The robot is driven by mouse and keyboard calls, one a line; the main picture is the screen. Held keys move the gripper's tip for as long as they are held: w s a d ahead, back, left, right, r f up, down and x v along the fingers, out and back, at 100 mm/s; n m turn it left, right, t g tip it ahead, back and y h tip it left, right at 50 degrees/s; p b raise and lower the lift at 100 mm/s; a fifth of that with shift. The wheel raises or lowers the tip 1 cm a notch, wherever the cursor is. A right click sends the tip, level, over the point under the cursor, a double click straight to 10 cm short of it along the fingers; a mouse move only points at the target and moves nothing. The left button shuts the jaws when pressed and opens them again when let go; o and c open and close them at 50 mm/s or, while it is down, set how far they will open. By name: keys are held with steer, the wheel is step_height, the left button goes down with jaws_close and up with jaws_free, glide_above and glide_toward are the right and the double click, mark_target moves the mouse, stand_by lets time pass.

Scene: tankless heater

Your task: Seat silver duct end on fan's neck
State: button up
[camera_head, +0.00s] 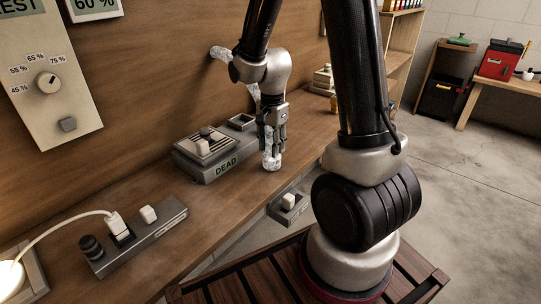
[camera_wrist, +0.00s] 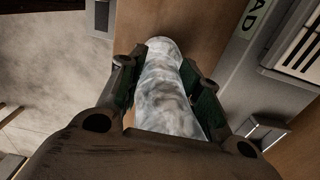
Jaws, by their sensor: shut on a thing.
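The silver duct (camera_head: 271,160) is a crinkled, shiny tube. Its lower end hangs below my gripper (camera_head: 273,125), close to the bench's front edge; I cannot tell whether it touches the bench. Another stretch of duct (camera_head: 220,53) shows by the wall, partly hidden by my arm. In the wrist view my gripper (camera_wrist: 164,88) is shut on the duct (camera_wrist: 167,100), with a finger on each side and the duct's rounded end beyond the fingertips. A grey box marked DEAD (camera_head: 222,165) with a striped grille stands left of the duct end. I cannot clearly make out the fan's neck.
The wooden bench (camera_head: 150,205) runs along the wall. A power strip (camera_head: 140,240) with a white plug lies at front left. A wall panel (camera_head: 50,85) with a dial hangs at left.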

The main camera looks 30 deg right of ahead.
steer(key=shift+r, duration=3.25)
